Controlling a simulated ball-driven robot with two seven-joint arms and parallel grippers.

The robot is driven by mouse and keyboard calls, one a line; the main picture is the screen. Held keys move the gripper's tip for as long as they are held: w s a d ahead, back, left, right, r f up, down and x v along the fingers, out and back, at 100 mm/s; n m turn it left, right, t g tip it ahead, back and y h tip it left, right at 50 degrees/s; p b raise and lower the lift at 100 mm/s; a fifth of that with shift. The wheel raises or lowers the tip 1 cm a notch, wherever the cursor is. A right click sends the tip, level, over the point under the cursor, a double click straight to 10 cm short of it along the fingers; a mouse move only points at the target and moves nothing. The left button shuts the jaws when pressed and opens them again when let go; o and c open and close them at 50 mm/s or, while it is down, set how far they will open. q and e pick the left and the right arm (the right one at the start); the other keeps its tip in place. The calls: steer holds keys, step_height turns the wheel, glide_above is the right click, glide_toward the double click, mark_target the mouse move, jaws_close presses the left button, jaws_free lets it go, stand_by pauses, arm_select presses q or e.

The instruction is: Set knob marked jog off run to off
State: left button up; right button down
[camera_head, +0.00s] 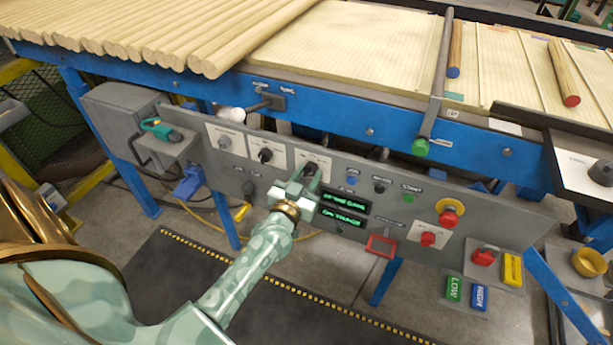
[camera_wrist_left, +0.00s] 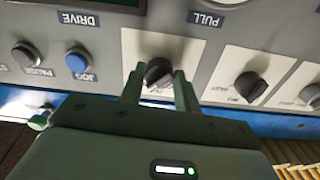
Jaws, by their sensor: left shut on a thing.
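A black knob (camera_wrist_left: 158,71) on a white plate is between the two fingers of my left gripper (camera_wrist_left: 157,84) in the left wrist view, which shows the panel upside down. The fingers are shut on the knob's sides. In the head view, the same knob (camera_head: 311,168) sits on the rightmost of three white plates on the grey panel, with my left gripper (camera_head: 305,184) in front, partly covering the plate. The marks around the knob are too small and blurred to read, so I cannot tell its setting. My right gripper is not in view.
Two other knobs (camera_head: 224,142) (camera_head: 265,155) sit on white plates to the left. A blue button (camera_head: 351,181), green displays (camera_head: 345,202) and a red button with a yellow collar (camera_head: 449,213) are to the right. The blue conveyor frame (camera_head: 370,132) runs above the panel.

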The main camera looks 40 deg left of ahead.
arm_select(q)
steer(key=shift+r+n+p, duration=0.15)
steer(key=shift+n+p, duration=0.45)
steer(key=shift+n, duration=0.2)
steer(key=shift+n+p, duration=0.7)
steer(key=shift+n, duration=0.5)
steer(key=shift+d+n+p, duration=0.1)
steer(key=shift+n+p, duration=0.65)
steer(key=shift+n, duration=1.45)
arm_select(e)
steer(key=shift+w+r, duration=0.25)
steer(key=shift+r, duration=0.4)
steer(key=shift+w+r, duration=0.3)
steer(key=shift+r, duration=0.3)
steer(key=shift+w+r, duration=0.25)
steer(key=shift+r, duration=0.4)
arm_select(q)
steer(key=shift+f, duration=0.2)
steer(key=o, duration=1)
steer(key=p+v, duration=0.3)
steer(key=v, duration=1.3)
steer(key=shift+s+p, duration=0.2)
steer(key=shift+p, duration=0.15)
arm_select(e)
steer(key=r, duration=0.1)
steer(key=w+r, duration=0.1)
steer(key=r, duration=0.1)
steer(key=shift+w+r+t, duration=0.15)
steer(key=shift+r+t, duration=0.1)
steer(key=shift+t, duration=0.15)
